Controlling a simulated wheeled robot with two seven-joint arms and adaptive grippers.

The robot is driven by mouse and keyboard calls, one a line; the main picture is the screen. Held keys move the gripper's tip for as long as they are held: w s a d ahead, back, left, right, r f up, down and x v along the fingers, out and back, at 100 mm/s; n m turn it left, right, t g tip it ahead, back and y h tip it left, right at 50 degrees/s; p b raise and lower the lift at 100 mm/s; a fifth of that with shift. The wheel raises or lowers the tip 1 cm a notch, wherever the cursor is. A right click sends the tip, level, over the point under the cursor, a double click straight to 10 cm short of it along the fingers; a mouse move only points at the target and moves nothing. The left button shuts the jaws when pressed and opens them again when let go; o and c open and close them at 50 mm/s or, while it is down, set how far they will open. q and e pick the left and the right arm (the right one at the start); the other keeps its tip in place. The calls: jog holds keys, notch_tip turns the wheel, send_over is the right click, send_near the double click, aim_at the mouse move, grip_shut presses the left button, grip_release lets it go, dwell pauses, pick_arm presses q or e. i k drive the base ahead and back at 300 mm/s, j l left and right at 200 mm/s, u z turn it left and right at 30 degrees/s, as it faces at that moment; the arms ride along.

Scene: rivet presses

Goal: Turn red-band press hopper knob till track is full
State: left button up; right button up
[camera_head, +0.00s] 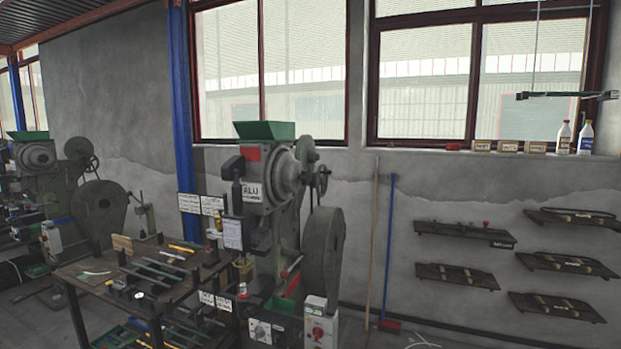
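A grey rivet press (270,185) stands in the middle, with a green hopper (264,130) on top. A red patch (250,154) shows on its upper left side just below the hopper, above a white lettered label (252,192). A small spoked handwheel (322,181) is on the right of its head. I cannot clearly make out the hopper knob or the track, nor how full the track is. Neither of my grippers shows in this view.
A second press (45,185) with a green hopper stands at the left. A dark workbench (90,270) with tools is left of the middle press. A broom (389,250) and a pole lean on the wall at right, near several wall shelves (465,234). Floor at lower right looks mostly clear.

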aim_at(305, 177)
jog(key=i+l, duration=0.2)
jog(key=l, duration=0.15)
jog(key=i+l+u, duration=0.15)
jog(key=i+l, duration=0.25)
jog(key=l, duration=0.25)
jog(key=i+l+u, duration=0.15)
jog(key=l, duration=0.2)
jog(key=i+l, duration=0.15)
jog(key=l, duration=0.25)
jog(key=i+l+u, duration=0.1)
jog(key=l, duration=0.25)
jog(key=i+l+u, duration=0.1)
jog(key=i+l, duration=0.15)
jog(key=l, duration=0.15)
jog(key=i+l, duration=0.1)
jog(key=l, duration=0.3)
jog(key=i+u, duration=0.05)
